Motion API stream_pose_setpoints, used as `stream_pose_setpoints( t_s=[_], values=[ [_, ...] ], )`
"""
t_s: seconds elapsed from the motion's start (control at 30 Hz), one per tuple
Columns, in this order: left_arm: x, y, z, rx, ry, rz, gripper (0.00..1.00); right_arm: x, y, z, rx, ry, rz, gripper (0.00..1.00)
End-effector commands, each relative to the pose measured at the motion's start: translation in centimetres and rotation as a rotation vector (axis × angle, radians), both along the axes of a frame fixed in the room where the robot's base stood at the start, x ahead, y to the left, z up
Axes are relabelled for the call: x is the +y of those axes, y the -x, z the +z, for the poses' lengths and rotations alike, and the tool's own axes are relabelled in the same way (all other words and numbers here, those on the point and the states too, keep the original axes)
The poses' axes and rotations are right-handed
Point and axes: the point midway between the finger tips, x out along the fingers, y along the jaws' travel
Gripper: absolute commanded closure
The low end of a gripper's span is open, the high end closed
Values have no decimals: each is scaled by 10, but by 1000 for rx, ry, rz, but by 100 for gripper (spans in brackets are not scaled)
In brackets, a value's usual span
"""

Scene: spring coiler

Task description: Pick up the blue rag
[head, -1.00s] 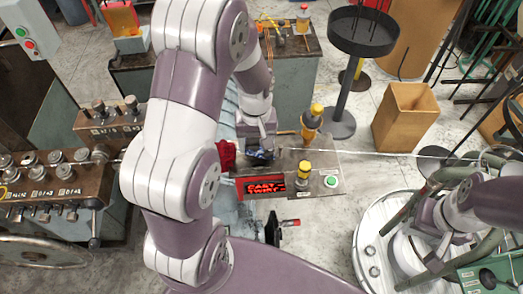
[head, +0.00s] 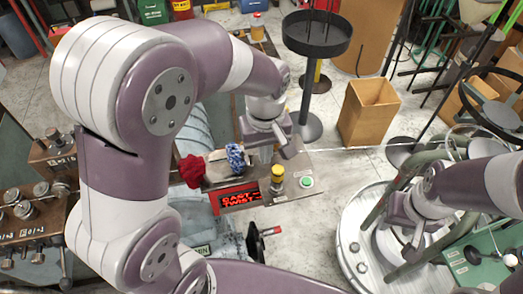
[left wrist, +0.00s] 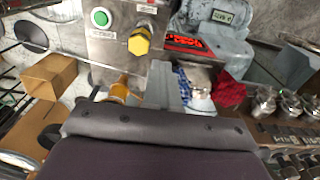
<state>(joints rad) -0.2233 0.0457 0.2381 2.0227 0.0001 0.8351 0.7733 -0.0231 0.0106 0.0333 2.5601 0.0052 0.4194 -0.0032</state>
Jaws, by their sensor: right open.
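The blue rag (head: 237,157), patterned blue and white, lies crumpled at the back of the grey machine top, right of a red rag (head: 193,170). It also shows in the left wrist view (left wrist: 184,84), partly hidden behind a grey part of my gripper. My left gripper (head: 272,142) is just right of the blue rag and apart from it in the picture; its jaw opening is hidden. My right gripper (head: 412,240) is open and empty over the round white machine at the right, far from the rag.
A red-lit sign (head: 241,197), a yellow knob (head: 278,174) and a green button (head: 307,182) are on the machine's front. A black round tray stand (head: 316,38) and a cardboard box (head: 368,110) stand behind. Metal weights (head: 28,209) are at left.

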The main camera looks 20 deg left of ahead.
Motion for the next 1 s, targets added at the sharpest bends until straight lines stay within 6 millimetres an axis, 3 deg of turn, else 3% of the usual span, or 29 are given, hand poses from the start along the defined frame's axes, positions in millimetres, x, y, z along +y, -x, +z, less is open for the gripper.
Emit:
stream_pose_setpoints(
  t_s=[0.03, 0.2, 0.27, 0.57, 0.7, 0.83, 1.0],
  values=[
    [0, 0, 0, 0, 0, 0, 89, 0, 0, 0, 0, 0, 0, 57],
    [0, 0, 0, 0, 0, 0, 34, 0, 0, 0, 0, 0, 0, 57],
    [0, 0, 0, 0, 0, 0, 20, 0, 0, 0, 0, 0, 0, 57],
    [0, -1, 2, -1, 0, 0, 20, 0, 0, -1, 0, 0, 0, 57],
    [0, -1, 25, -7, 2, 0, 20, 0, 0, -6, 0, 0, 0, 57],
    [1, 0, 79, -1, 1, 1, 20, 0, 0, 41, -1, 0, 0, 57],
    [2, 1, 115, 1, 1, 1, 20, 0, 0, 77, -1, 0, 0, 57]
  ],
)
